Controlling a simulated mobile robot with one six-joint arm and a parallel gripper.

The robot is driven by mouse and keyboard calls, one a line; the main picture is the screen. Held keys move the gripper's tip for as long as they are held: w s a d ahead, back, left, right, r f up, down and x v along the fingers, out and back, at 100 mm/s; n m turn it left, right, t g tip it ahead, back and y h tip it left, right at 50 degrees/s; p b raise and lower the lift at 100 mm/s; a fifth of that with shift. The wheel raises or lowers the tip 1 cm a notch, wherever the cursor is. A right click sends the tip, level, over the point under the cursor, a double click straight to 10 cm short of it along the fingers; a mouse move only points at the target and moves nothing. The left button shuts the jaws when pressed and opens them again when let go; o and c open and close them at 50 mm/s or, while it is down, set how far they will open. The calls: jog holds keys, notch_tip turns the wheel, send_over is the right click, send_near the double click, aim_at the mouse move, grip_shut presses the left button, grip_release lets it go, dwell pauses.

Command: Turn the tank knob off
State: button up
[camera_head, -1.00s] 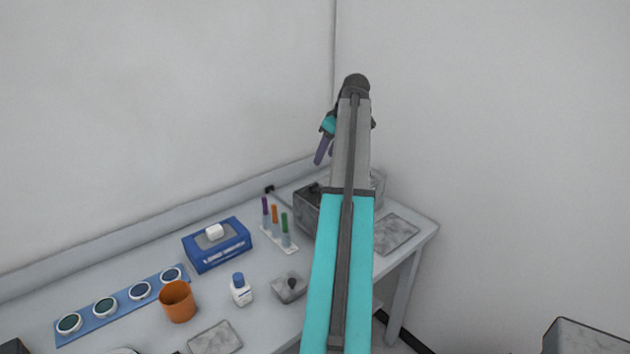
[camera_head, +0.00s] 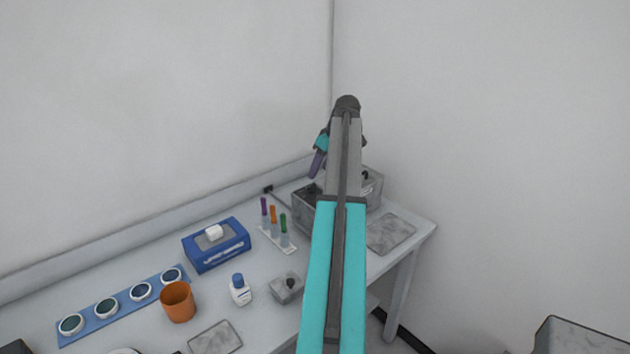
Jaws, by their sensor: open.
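The grey metal tank (camera_head: 307,212) stands at the back right of the bench, partly hidden behind my arm. A small dark knob (camera_head: 366,176) shows on its right part, just right of my arm; its turned position is too small to tell. My gripper (camera_head: 316,166) is the purple end hanging down left of my forearm, seen small and from behind. It is open and appears above the tank's left part, apart from the knob. Its fingertips are not clearly visible.
A small grey block with a dark top (camera_head: 287,288), a white bottle (camera_head: 240,290), an orange cup (camera_head: 178,301), a tube rack (camera_head: 279,240) and a blue box (camera_head: 217,246) stand left of my arm. A flat grey plate (camera_head: 391,233) lies right of the tank.

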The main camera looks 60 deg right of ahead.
aim_at(313, 185)
jog(key=shift+p+x, duration=1.2)
jog(key=shift+x, duration=2.75)
jog(key=c, duration=1)
